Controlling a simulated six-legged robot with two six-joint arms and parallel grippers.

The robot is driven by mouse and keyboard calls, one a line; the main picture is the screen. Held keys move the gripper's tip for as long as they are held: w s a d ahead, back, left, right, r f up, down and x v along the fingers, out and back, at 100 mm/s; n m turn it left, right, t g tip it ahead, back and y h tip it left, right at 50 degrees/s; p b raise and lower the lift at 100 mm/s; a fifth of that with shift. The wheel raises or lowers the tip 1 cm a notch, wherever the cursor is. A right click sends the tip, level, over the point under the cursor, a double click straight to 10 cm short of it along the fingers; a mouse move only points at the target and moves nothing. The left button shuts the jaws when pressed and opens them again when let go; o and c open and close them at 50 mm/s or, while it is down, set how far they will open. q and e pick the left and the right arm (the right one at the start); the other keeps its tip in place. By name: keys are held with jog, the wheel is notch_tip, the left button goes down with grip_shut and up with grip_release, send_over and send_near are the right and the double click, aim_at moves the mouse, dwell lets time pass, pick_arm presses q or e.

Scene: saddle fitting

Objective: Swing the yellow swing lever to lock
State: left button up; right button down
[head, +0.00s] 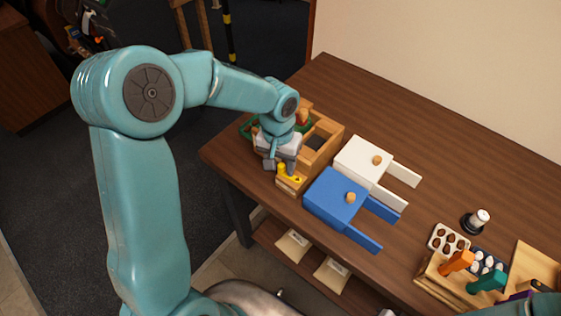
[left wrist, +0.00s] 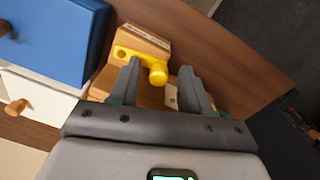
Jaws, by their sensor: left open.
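The yellow swing lever (head: 287,174) sits on a small wooden block (head: 290,187) at the front of a wooden fixture (head: 330,133) near the table's left end. In the left wrist view the lever (left wrist: 155,68) has a flat arm with a hole and a rounded knob. My left gripper (head: 280,164) is open above the block. Its fingers (left wrist: 161,72) are on either side of the knob, which is closer to the left finger in that view; I cannot tell whether they touch. My gripper hides part of the fixture. My right gripper is not in view.
A blue drawer-like box (head: 330,196) and a white one (head: 357,157), each with a wooden knob, stand right of the fixture. A tray with dark and white pieces (head: 447,238) and a rack with coloured handles (head: 440,272) are farther right. The back of the table is clear.

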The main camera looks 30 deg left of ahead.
pick_arm(q)
jog(key=shift+w+f, duration=0.15)
jog(key=shift+w, duration=0.1)
jog(key=shift+c, duration=0.5)
jog(key=shift+s, duration=0.1)
grip_shut()
jog(key=shift+w+m+b, duration=0.3)
jog(key=shift+w+m, duration=0.1)
jog(key=shift+m, duration=0.5)
jog(key=shift+o, duration=0.5)
grip_release()
jog(key=shift+r, duration=0.35)
notch_tip(320, 180, up, 16)
jog(key=shift+a, duration=0.35)
